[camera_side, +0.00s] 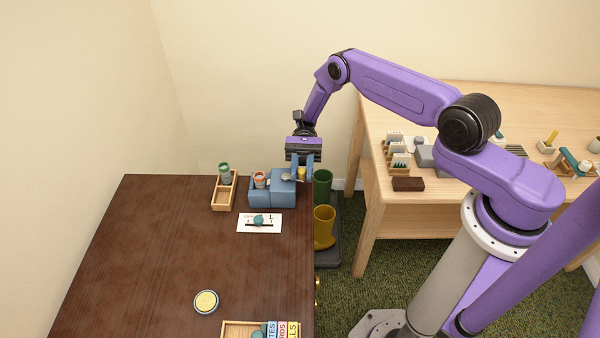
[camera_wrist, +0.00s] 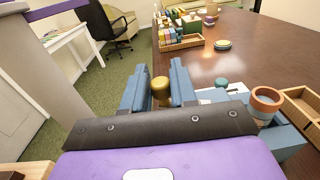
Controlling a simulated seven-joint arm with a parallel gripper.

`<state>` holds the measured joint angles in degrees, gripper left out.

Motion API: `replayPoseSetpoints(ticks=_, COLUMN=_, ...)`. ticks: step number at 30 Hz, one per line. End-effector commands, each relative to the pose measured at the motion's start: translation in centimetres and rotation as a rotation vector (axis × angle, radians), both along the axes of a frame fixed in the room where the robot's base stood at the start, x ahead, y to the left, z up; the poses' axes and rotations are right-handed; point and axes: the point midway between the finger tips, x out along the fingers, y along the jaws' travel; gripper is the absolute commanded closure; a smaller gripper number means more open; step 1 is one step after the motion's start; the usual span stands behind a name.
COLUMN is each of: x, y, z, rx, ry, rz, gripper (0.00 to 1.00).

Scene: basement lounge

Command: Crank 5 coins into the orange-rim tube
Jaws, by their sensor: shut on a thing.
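A blue coin machine (camera_side: 284,194) sits at the back right edge of the dark table. The orange-rim tube (camera_side: 260,181) stands upright at its left part; it also shows at the right of the wrist view (camera_wrist: 265,101). My gripper (camera_side: 302,174) is above the machine's right end, pointing down. In the wrist view, its blue fingers stand on either side of a yellow crank knob (camera_wrist: 160,87), shut on it. The green-rim tube (camera_side: 225,175) stands in a wooden tray (camera_side: 222,195) to the left.
A white card with a teal knob and slider (camera_side: 260,223) lies in front of the machine. A round yellow tin (camera_side: 206,301) and a wooden organizer (camera_side: 238,329) are nearer. Green and yellow boots (camera_side: 324,225) stand on the floor right of the table. The table's middle is clear.

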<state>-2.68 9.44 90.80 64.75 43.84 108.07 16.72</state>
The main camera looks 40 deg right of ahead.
Motion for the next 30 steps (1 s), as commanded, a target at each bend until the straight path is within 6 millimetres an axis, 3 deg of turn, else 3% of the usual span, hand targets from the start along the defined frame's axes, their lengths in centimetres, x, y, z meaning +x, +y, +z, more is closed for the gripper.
replayPoseSetpoints(ticks=9, x=0.27, y=-0.46, z=-0.04, rx=0.0, ry=0.0, rz=0.115, gripper=1.0)
replayPoseSetpoints(ticks=25, x=0.28, y=-0.52, z=0.02, rx=0.002, ry=0.002, rz=0.137, gripper=1.0)
replayPoseSetpoints(ticks=26, x=0.28, y=-0.52, z=0.01, rx=0.002, ry=0.002, rz=0.137, gripper=0.66)
replayPoseSetpoints(ticks=27, x=0.28, y=-0.52, z=0.01, rx=0.002, ry=0.002, rz=0.137, gripper=0.55)
replayPoseSetpoints(ticks=30, x=0.29, y=-0.51, z=0.01, rx=0.002, ry=0.001, rz=0.137, gripper=0.55)
